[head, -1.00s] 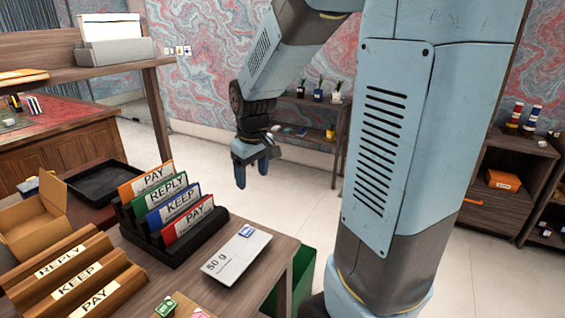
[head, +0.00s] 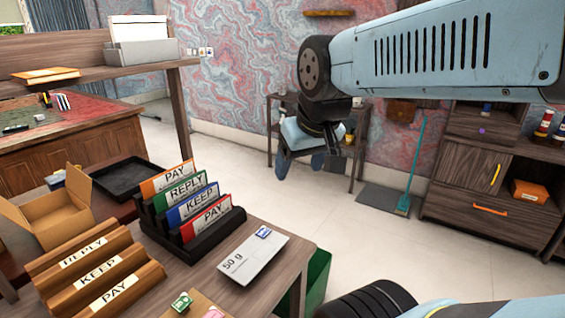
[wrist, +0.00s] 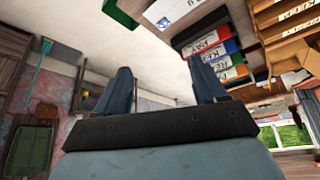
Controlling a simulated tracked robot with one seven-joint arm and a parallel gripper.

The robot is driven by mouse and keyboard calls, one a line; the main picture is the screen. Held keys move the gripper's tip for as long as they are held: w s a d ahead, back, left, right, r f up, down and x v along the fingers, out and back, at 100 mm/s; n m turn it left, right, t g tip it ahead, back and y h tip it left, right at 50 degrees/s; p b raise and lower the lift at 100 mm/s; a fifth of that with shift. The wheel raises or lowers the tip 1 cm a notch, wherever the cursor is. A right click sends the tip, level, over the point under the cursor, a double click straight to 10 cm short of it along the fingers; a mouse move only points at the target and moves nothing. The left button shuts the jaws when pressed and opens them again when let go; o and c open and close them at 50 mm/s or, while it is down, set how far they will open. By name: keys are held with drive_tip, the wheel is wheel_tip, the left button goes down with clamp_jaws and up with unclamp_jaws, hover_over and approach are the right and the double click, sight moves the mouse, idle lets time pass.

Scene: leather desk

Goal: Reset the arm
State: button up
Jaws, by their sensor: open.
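My gripper (head: 302,163) hangs in the air over the floor, beyond the right side of the desk, with its fingers pointing down. It is empty and apart from everything. In the wrist view its two fingers (wrist: 162,88) stand wide apart with nothing between them. My arm reaches in from the right of the head view, its upper link lying nearly level across the top right.
The desk (head: 215,290) holds a black sorter (head: 205,245) with coloured cards, a wooden rack (head: 60,275), a white 50 g envelope (head: 250,262) and an open cardboard box (head: 55,225). A green bin (head: 318,275) stands beside it. A cabinet (head: 470,195) is at right.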

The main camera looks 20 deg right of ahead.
drive_tip(key=shift+s+r, duration=0.15)
drive_tip(key=shift+s, duration=0.55)
drive_tip(key=shift+w, duration=0.15)
drive_tip(key=c, duration=0.3)
drive_tip(key=shift+w, duration=0.25)
drive_tip(key=shift+c, duration=0.8)
drive_tip(key=w+f, duration=0.1)
drive_tip(key=w, duration=0.1)
drive_tip(key=w+n, duration=0.1)
drive_tip(key=w, duration=0.1)
drive_tip(key=w+f+n+g, duration=0.1)
drive_tip(key=w, duration=0.1)
drive_tip(key=shift+f, duration=0.3)
clamp_jaws()
drive_tip(key=n+g, duration=0.4)
drive_tip(key=n, duration=0.6)
hover_over(263, 232)
wheel_tip(263, 232, down, 24)
drive_tip(key=shift+w+d+f, duration=0.1)
drive_tip(key=shift+f, duration=3)
